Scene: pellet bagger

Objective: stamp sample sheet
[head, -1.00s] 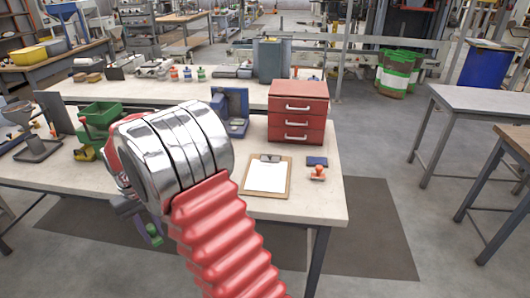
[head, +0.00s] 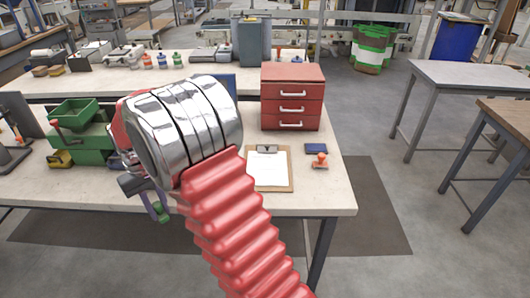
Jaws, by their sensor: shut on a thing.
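A brown clipboard (head: 288,183) with a white sheet (head: 267,167) under a dark clip lies on the bench, partly hidden behind my red arm sleeve. A small orange-red stamp (head: 320,160) stands to its right, just in front of a dark blue ink pad (head: 316,148). My gripper (head: 159,211) hangs at the bench's front edge, left of the clipboard and well apart from it and the stamp. It is mostly hidden behind my wrist. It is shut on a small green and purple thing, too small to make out.
A red drawer cabinet (head: 292,97) stands behind the clipboard. A green machine (head: 83,130) and a blue item (head: 222,84) are on the bench (head: 320,195), the blue one mostly hidden by my wrist. Bare bench lies around the stamp. Another table (head: 470,75) is at right.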

